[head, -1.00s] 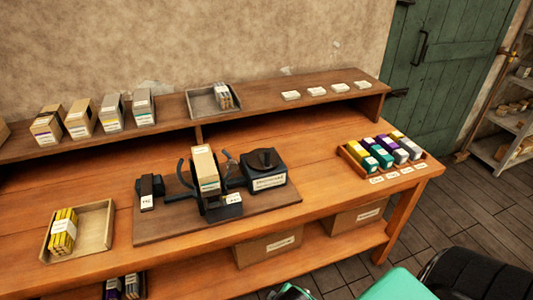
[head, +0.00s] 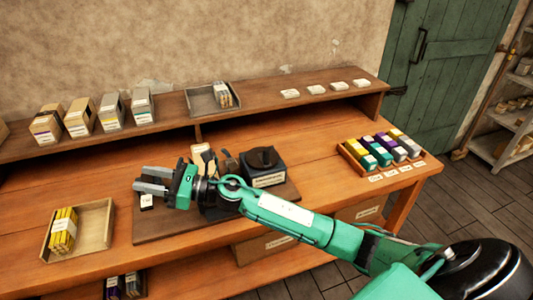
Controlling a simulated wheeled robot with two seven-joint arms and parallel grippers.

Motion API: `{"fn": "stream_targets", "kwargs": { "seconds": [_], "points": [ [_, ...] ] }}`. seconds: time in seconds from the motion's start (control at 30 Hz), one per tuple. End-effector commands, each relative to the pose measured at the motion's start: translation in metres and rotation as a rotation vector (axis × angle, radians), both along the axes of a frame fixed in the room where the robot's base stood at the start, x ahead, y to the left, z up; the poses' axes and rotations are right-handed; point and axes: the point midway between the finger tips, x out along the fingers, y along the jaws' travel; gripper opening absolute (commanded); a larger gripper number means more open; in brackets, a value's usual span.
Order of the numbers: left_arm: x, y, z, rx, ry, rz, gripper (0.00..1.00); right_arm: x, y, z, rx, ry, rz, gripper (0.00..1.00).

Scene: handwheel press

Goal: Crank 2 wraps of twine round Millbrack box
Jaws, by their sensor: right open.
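A beige box stands upright in the dark handwheel press (head: 228,160) on a brown board. Only the upper part of this box (head: 201,154) shows in the head view, and its label is too small to read. My right arm hides its lower part and much of the press. My right gripper (head: 140,179) is open and empty, in front of the press's left end, with its fingers pointing left. A dark block with a white tag (head: 147,201) shows just below the fingers. A dark housing with a round top and white label (head: 264,166) stands at the right. My left gripper is not in view.
A tray with yellow packs (head: 103,223) stands at the left. A wooden rack (head: 347,158) holds several coloured spools or blocks at the right. Several upright boxes (head: 78,117), a grey tray (head: 203,100) and white cards (head: 316,89) are on the raised back shelf.

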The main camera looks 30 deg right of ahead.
Motion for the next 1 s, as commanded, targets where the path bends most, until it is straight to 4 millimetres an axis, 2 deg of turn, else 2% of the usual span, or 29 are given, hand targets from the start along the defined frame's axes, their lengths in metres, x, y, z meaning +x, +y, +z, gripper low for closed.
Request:
{"fn": "stream_targets", "kwargs": {
  "seconds": [0.03, 0.17, 0.27, 0.33, 0.47, 0.57, 0.7, 0.8, 0.9, 1.0],
  "points": [
    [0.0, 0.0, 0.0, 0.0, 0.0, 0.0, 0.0, 0.006, 0.002, -0.001, -0.136, -0.103, 0.044, 0.41],
    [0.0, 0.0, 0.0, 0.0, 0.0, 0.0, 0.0, 0.017, -0.003, -0.019, -0.486, -0.348, 0.175, 0.41],
    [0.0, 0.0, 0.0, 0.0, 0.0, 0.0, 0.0, 0.029, -0.023, -0.035, -0.751, -0.512, 0.288, 0.41],
    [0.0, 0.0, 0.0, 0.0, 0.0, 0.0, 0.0, 0.039, -0.047, -0.045, -0.934, -0.608, 0.374, 0.41],
    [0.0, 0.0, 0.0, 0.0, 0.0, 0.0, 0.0, 0.059, -0.109, -0.056, -1.256, -0.735, 0.557, 0.41],
    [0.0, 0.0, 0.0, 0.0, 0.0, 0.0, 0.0, 0.071, -0.17, -0.053, -1.478, -0.781, 0.713, 0.41],
    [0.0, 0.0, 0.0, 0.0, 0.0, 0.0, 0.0, 0.079, -0.26, -0.034, -1.721, -0.763, 0.943, 0.41],
    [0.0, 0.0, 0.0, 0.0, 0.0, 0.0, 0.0, 0.076, -0.312, -0.015, -1.826, -0.716, 1.083, 0.41],
    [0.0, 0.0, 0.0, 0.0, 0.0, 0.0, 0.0, 0.07, -0.347, 0.0, -1.878, -0.669, 1.181, 0.41],
    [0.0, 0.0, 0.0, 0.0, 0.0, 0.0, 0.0, 0.066, -0.365, 0.008, -1.899, -0.639, 1.234, 0.41]
  ]
}}
